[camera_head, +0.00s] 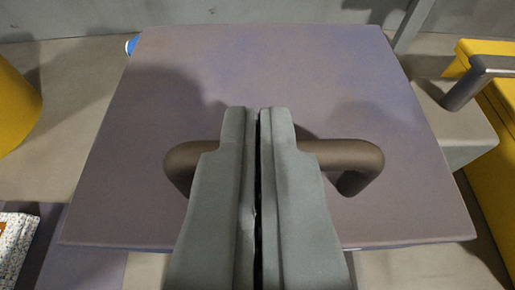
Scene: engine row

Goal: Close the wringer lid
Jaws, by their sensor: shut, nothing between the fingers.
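The wringer lid (270,70) is a flat, brownish-purple square panel that fills the middle of the view. A dark brown bar handle (345,155) with bent ends runs across its nearer half. My gripper (258,112) is in front of the lid, its two grey fingers shut together with nothing between them. The fingers cover the middle of the handle, so I cannot tell whether they touch it. The lid's hinge and what lies beneath it are hidden, so I cannot tell how far it is open.
A yellow box (492,130) with a grey bar handle (475,80) stands at the right. A yellow rounded object (14,105) is at the left edge. A speckled item (14,240) lies at the lower left. A grey wall (240,10) runs behind.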

